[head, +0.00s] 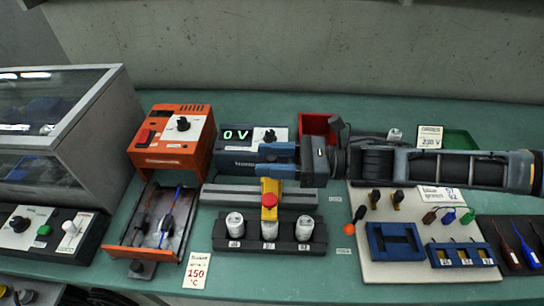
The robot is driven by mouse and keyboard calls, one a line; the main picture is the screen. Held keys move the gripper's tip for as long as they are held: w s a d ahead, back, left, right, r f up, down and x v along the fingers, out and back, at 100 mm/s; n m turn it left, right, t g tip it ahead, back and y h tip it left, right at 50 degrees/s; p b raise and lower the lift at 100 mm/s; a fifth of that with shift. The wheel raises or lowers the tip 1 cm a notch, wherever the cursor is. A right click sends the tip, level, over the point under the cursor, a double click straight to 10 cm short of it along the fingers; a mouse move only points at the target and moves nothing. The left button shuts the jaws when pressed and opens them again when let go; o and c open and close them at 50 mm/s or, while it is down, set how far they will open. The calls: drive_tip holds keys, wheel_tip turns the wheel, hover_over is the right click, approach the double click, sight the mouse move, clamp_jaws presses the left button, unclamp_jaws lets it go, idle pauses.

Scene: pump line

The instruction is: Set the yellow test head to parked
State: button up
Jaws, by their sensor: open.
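The yellow test head (268,202) has a red round knob on top. It sits across a grey rail (225,194) and reaches forward to the middle of three white-topped cylinders. These stand in a dark block (252,245); the left cylinder (235,224) and right cylinder (304,227) are uncovered. The middle cylinder (269,230) is partly hidden by the head. My gripper (261,160) comes in from the right, its two blue fingers open and pointing left. It appears just behind and above the head, with nothing between the fingers; contact cannot be told.
A box with a green "0V" display (237,134) stands behind my gripper. An orange unit (172,138) with an open tray (150,230) is left. A red bin (315,124) stands behind. A pale board (430,269) with blue fixtures lies right. The front table strip is mostly clear.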

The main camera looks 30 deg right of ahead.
drive_tip(key=shift+c, duration=0.3)
clamp_jaws()
drive_tip(key=shift+a, duration=0.1)
drive_tip(key=b+x, duration=0.1)
drive_tip(key=x, duration=1.3)
drive_tip(key=shift+b, duration=0.3)
drive_tip(key=shift+w, duration=0.1)
drive_tip(key=shift+c, duration=0.4)
unclamp_jaws()
drive_tip(key=shift+a, duration=0.15)
drive_tip(key=shift+o, duration=0.7)
